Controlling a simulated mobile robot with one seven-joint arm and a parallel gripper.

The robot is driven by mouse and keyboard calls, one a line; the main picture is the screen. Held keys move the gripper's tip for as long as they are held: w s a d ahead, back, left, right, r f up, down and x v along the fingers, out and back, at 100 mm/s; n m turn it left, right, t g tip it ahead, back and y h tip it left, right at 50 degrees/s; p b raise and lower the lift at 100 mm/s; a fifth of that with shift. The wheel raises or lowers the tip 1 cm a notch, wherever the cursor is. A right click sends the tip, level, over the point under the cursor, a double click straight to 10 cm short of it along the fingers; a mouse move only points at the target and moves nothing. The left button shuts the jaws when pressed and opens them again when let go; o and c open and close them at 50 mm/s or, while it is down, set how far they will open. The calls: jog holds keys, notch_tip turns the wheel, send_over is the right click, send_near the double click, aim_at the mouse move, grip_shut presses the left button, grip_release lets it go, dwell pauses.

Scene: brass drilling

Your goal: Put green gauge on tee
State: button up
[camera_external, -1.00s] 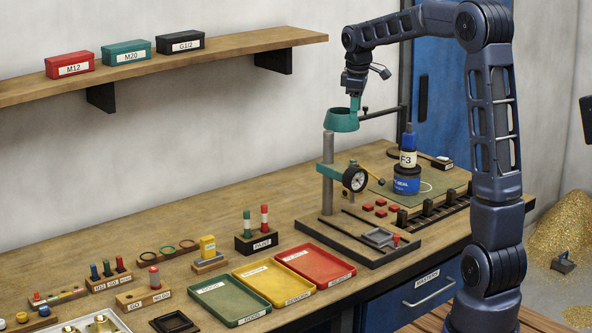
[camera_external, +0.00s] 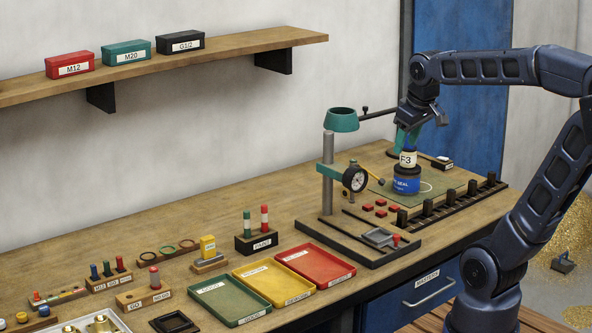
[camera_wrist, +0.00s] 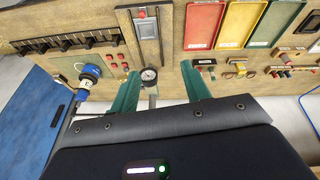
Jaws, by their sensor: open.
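A green-topped gauge (camera_external: 247,222) stands upright beside a red-topped one in a black block (camera_external: 257,243) behind the yellow tray. A smaller green plug (camera_external: 107,269) stands in a wooden rack (camera_external: 108,283) at the left; I cannot tell which is meant. Brass parts (camera_external: 100,325) lie in a pale tray cut off at the lower left; I cannot make out a tee among them. My gripper (camera_external: 402,140) is open and empty, above and behind the blue F3 bottle, far right of the gauges. In the wrist view its green fingers (camera_wrist: 160,68) are wide apart.
A post with a teal ring (camera_external: 341,120) and a dial (camera_external: 355,179) stands between my gripper and the gauges. The blue F3 bottle (camera_external: 407,183) is close below my gripper. Green (camera_external: 229,300), yellow (camera_external: 274,285) and red (camera_external: 315,266) trays line the front edge.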

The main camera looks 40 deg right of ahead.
jog(key=s+a+f+m, duration=0.1)
jog(key=s+f, duration=0.3)
jog(key=s, duration=0.3)
jog(key=shift+s+a+m+t, duration=0.2)
jog(key=shift+s+m+t, duration=0.05)
jog(key=shift+m+t, duration=0.05)
dwell(0.9)
